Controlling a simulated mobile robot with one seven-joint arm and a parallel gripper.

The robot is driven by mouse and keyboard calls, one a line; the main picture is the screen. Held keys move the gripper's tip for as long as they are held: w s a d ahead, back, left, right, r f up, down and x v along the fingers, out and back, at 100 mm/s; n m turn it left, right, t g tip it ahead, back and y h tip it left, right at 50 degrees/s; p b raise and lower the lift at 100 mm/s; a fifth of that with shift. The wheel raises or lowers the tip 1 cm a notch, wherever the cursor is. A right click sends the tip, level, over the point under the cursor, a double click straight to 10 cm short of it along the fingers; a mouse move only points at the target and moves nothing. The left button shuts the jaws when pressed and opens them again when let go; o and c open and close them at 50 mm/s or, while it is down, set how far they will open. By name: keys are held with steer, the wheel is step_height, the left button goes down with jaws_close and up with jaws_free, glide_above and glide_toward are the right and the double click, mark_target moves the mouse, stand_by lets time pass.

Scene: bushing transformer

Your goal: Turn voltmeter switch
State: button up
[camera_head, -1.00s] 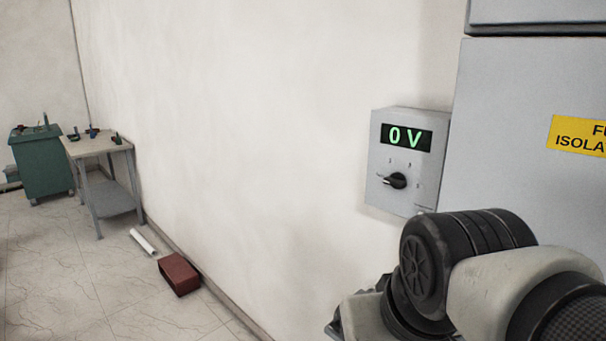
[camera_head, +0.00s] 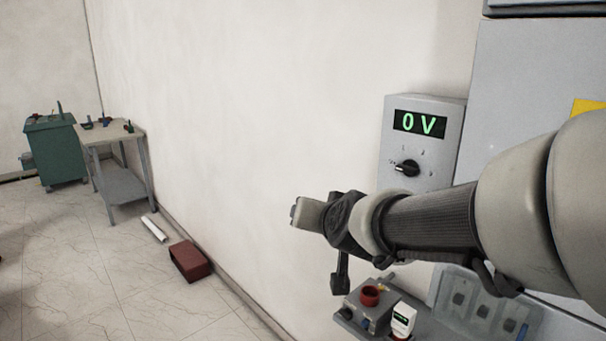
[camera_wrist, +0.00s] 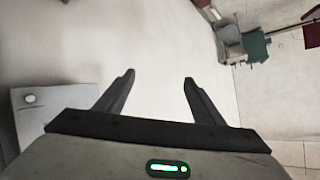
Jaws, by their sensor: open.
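The voltmeter box (camera_head: 447,122) is a grey unit on the white wall, with a green "0 V" display (camera_head: 420,122). Its black rotary switch (camera_head: 406,168) sits below the display, and the pointer appears turned to the left. My arm crosses in front of the box's lower part. My gripper (camera_wrist: 158,80) is open and empty in the wrist view, with both fingers spread over the pale wall. It is apart from the switch. The switch cannot be made out in the wrist view.
A grey cabinet (camera_head: 520,95) stands right of the box. Below my arm is a surface with a grey box bearing a red ring (camera_head: 370,295), a small white meter (camera_head: 403,318) and a clear tray (camera_head: 470,300). A table (camera_head: 118,182) and green cabinet (camera_head: 55,150) stand far left.

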steer(key=w+d+f+m+t+h, duration=0.1)
steer(key=w+m+h, duration=0.1)
steer(key=w, duration=0.3)
steer(key=m+h+b, duration=0.1)
steer(key=m+h, duration=0.5)
steer(key=h, duration=1.1)
glide_toward(405, 172)
steer(key=p+x, duration=0.3)
steer(key=x, duration=0.5)
steer(key=shift+w+d+r, duration=0.1)
steer(key=c, duration=1)
